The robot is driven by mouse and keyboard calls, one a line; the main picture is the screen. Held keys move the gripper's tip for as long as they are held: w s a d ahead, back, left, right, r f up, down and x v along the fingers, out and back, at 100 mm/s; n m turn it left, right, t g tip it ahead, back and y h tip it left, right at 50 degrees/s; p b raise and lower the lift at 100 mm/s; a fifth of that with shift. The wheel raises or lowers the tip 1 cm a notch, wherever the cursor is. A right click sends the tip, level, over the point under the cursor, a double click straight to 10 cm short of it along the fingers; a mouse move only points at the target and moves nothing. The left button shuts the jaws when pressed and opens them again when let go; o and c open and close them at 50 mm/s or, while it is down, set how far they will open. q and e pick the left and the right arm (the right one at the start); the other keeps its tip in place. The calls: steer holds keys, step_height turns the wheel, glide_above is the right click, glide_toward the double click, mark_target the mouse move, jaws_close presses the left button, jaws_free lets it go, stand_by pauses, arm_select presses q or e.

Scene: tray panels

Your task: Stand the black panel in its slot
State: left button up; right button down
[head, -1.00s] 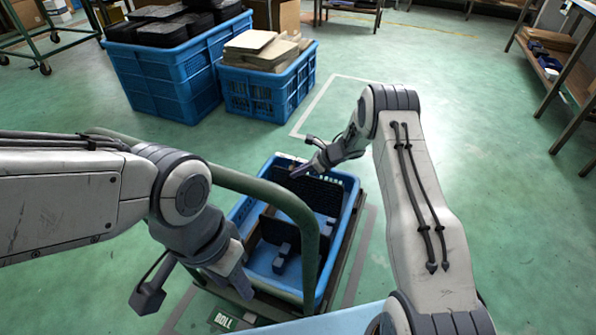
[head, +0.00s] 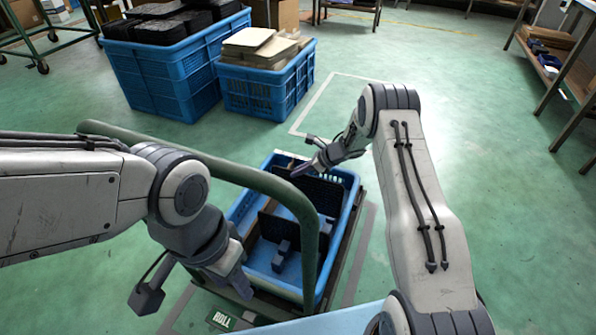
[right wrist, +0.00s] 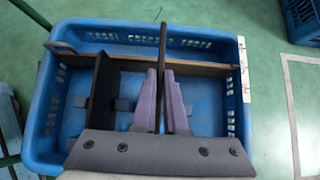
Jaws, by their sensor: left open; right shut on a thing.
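A black panel (right wrist: 163,50) is upright between the purple fingers of my right gripper (right wrist: 162,92), which is shut on it. In the right wrist view it shows almost edge-on. In the head view the held panel (head: 320,193) is over or in the far half of the blue crate (head: 240,209), below my right gripper (head: 318,166). I cannot tell whether its lower edge touches the crate floor. Another dark panel (right wrist: 104,82) stands to its left. My left gripper (head: 194,287) is open and empty, outside the crate.
A wooden strip (right wrist: 210,68) crosses the crate. A green cart handle (head: 240,180) arches between my left gripper and the crate. Two blue bins, one with black pieces (head: 160,82) and one with tan panels (head: 266,92), stand behind on open floor.

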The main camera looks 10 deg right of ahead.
mark_target(319, 182)
steer(key=shift+f+b, duration=2.2)
steer(key=shift+f, duration=0.5)
steer(key=shift+f+b, duration=1.85)
steer(key=shift+f, duration=0.3)
steer(key=c, duration=0.9)
jaws_free()
steer(key=p+v, duration=0.3)
steer(key=v, duration=0.6)
steer(key=shift+r+p, duration=0.15)
steer(key=shift+p, duration=0.2)
steer(key=shift+s+d+r, duration=0.25)
steer(key=shift+d+r, duration=0.15)
steer(key=shift+d, duration=0.05)
